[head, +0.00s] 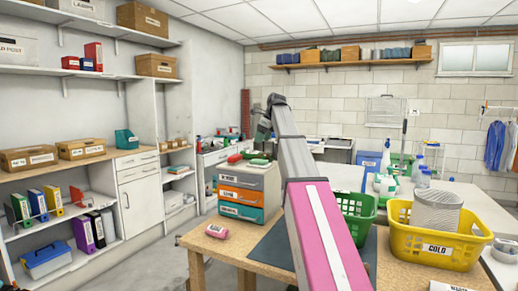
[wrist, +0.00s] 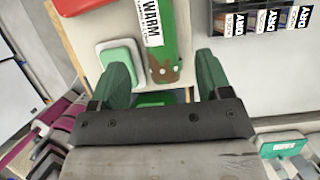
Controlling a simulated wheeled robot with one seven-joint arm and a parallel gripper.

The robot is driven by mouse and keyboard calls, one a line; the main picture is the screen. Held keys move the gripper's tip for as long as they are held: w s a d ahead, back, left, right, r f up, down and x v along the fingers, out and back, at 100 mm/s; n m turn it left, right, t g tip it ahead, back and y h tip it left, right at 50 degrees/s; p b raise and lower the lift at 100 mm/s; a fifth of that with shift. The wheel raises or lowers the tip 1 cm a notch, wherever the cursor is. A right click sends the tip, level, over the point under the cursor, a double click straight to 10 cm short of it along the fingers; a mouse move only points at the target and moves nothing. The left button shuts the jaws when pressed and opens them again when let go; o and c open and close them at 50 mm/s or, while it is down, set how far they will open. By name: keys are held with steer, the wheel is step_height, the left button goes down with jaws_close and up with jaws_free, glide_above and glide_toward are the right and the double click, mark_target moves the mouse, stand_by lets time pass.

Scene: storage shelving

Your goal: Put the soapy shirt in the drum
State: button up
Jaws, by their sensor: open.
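In the wrist view, a green flat thing with a white WARM label (wrist: 165,40) lies between and beyond my fingertips. It has a brown patch and white specks near my gripper (wrist: 163,72); I cannot tell for sure that it is the soapy shirt. My gripper's green fingers are apart, one on each side of the speckled end, with nothing visibly clamped. In the head view, my arm reaches away over the table and my gripper (head: 263,130) is small and partly hidden by the arm.
A drawer unit (head: 248,197) stands on the wooden table, left of my arm. A green basket (head: 357,221) and a yellow COLD basket (head: 421,246) stand right of it. A pink roll-like thing (head: 216,231) lies at the table's left. Open floor lies further left.

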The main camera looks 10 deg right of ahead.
mark_target(257, 154)
steer(key=shift+o, duration=0.3)
steer(key=v, duration=0.3)
steer(key=shift+r, duration=0.1)
steer(key=shift+s+d+f+t+y, duration=0.25)
steer(key=shift+d+f+y, duration=0.1)
steer(key=shift+f, duration=0.15)
steer(key=shift+s+d+f+t+y, duration=0.25)
steer(key=shift+f+y, duration=0.1)
steer(key=shift+f, duration=0.1)
steer(key=shift+x, duration=5.5)
steer(key=shift+d, duration=0.15)
steer(key=c, duration=0.9)
steer(key=shift+o, duration=0.2)
steer(key=shift+r, duration=0.1)
